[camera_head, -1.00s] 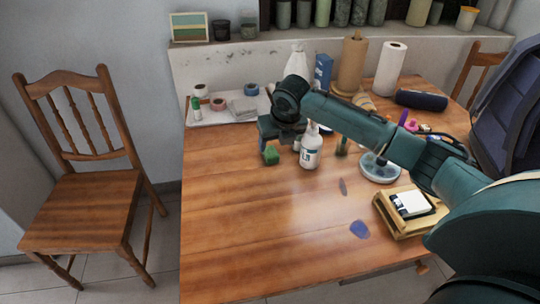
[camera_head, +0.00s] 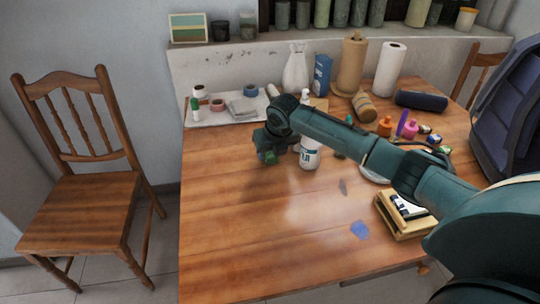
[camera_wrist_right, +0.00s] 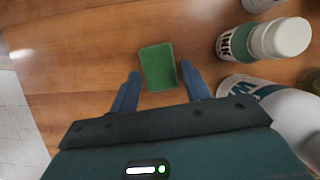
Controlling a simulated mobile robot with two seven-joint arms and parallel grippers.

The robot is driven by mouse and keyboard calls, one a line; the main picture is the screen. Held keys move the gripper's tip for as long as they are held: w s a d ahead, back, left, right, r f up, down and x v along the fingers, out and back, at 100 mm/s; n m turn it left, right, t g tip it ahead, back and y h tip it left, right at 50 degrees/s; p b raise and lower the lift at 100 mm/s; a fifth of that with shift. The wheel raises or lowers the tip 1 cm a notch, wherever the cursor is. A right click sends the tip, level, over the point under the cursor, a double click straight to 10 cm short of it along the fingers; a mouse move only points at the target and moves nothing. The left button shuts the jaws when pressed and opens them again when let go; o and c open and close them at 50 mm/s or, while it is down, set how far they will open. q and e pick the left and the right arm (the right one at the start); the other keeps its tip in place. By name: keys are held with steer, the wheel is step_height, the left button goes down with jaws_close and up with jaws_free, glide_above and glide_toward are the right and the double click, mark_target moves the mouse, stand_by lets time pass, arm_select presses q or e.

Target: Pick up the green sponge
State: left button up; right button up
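The green sponge (camera_wrist_right: 158,67) lies on the wooden table and shows whole in the right wrist view. My right gripper (camera_wrist_right: 160,84) is open, with one finger to each side of the sponge's near end. The sponge's far part extends beyond the fingertips. In the head view the sponge (camera_head: 269,157) is small and partly hidden by my right gripper (camera_head: 266,152). My left gripper is not in view.
A white tray (camera_head: 228,116) with tape rolls lies behind. The front left of the table (camera_head: 230,240) is clear.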

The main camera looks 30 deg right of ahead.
mark_target(272, 155)
steer(key=c, duration=0.7)
step_height(272, 155, up, 10)
steer(key=shift+p, duration=0.45)
steer(key=o, duration=0.4)
steer(key=c, duration=0.3)
